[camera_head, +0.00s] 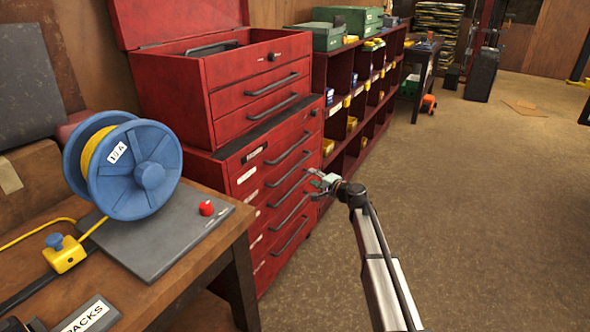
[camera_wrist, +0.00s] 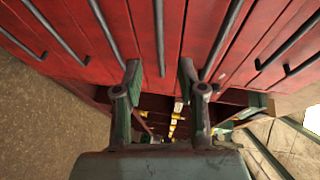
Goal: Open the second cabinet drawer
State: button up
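The red tool cabinet (camera_head: 240,181) stands left of centre in the head view, with a stack of shut drawers and dark bar handles. My gripper (camera_head: 315,183) is in front of the drawer faces, by the right ends of the handles. In the wrist view my gripper (camera_wrist: 161,80) is open. Its two fingers lie either side of one bar handle (camera_wrist: 159,35), which looks to be the second from the top of the lower cabinet. The end of this handle reaches between the fingertips. I cannot tell whether the fingers touch the drawer face.
An open-lidded red toolbox (camera_head: 225,85) sits on the cabinet. A wooden bench (camera_head: 215,268) with a blue cable reel (camera_head: 150,175) stands at front left. Red shelving (camera_head: 345,110) with small bins continues beyond the cabinet. The floor (camera_head: 480,200) to the right is clear.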

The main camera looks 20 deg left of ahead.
aim_at(294, 167)
jog(key=x, duration=1.3)
jog(key=shift+w+a+f, duration=0.1)
jog(key=shift+a, duration=0.05)
jog(key=shift+c, duration=0.3)
grip_shut()
